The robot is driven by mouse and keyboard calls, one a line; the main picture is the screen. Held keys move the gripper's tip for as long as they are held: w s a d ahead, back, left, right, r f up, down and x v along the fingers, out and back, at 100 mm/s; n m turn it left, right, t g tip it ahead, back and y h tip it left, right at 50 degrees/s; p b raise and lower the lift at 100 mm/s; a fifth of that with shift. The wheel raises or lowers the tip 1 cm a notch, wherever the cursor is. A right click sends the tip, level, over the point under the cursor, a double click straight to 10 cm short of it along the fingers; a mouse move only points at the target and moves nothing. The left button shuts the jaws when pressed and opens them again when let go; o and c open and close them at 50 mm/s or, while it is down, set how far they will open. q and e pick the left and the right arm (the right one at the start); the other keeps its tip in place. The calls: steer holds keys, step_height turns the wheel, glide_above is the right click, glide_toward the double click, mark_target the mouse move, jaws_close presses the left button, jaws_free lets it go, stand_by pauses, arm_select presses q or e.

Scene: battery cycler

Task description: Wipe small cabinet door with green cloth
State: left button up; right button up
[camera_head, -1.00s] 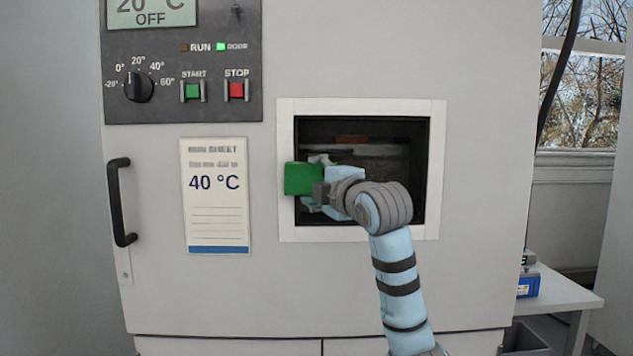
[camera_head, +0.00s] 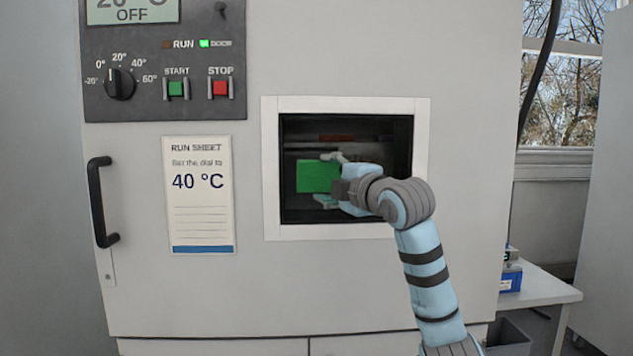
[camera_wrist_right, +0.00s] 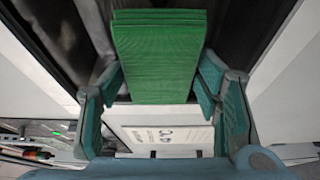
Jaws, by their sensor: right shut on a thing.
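The green cloth (camera_head: 317,176) is a folded block in front of the left part of the dark window (camera_head: 390,140) in the cabinet door (camera_head: 330,290). My right gripper (camera_head: 328,178) is shut on the cloth. In the right wrist view the cloth (camera_wrist_right: 158,55) stands out between the two fingers, and the dark pane lies behind it. I cannot tell whether the cloth touches the pane. My forearm and gripper hide the window's lower right part. My left gripper is not in view.
A white frame (camera_head: 422,170) surrounds the window. A black handle (camera_head: 95,200) is at the door's left, and a run sheet (camera_head: 199,195) reading 40 °C hangs left of the window. The control panel (camera_head: 140,100) is above it. A table (camera_head: 540,285) stands at the right.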

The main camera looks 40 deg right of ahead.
steer(key=s+d+b, duration=0.1)
steer(key=s+d, duration=0.4)
steer(key=d, duration=0.3)
steer(key=shift+s+d+b, duration=0.3)
steer(key=shift+s+d, duration=0.5)
steer(key=shift+d, duration=0.25)
steer(key=shift+s+d+b, duration=0.3)
steer(key=shift+s+d, duration=0.5)
steer(key=shift+d, duration=0.2)
steer(key=shift+a+r, duration=0.1)
steer(key=shift+r, duration=0.05)
